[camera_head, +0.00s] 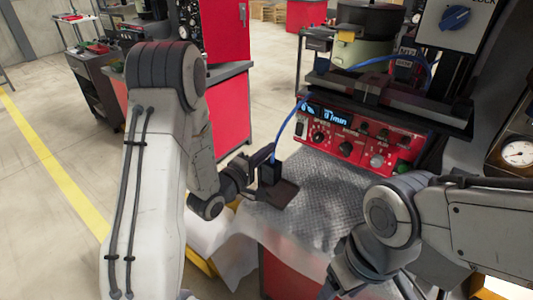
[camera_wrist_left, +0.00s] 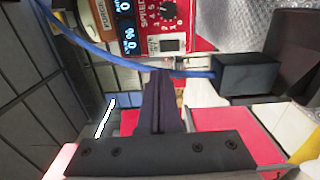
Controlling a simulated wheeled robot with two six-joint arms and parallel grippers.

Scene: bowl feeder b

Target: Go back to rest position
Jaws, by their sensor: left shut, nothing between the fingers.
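My left gripper (camera_head: 264,156) is shut and empty, beside the upper part of a black block (camera_head: 271,173) with a blue cable. The block stands on a dark flat plate (camera_head: 279,195) at the left side of the metal bench top. In the left wrist view my shut fingers (camera_wrist_left: 160,88) point toward the red control panel, and the black block (camera_wrist_left: 246,75) lies to their right, apart from them. The blue cable (camera_wrist_left: 110,58) crosses beyond the fingertips. My right arm is at the lower right of the head view; its fingers are outside the picture.
The red control panel (camera_head: 345,146) with knobs and a display stands behind the bench top (camera_head: 325,200). The blue cable (camera_head: 285,125) rises from the block past the panel's left end. Open floor (camera_head: 45,115) lies left, with a tool cart (camera_head: 95,85) farther back.

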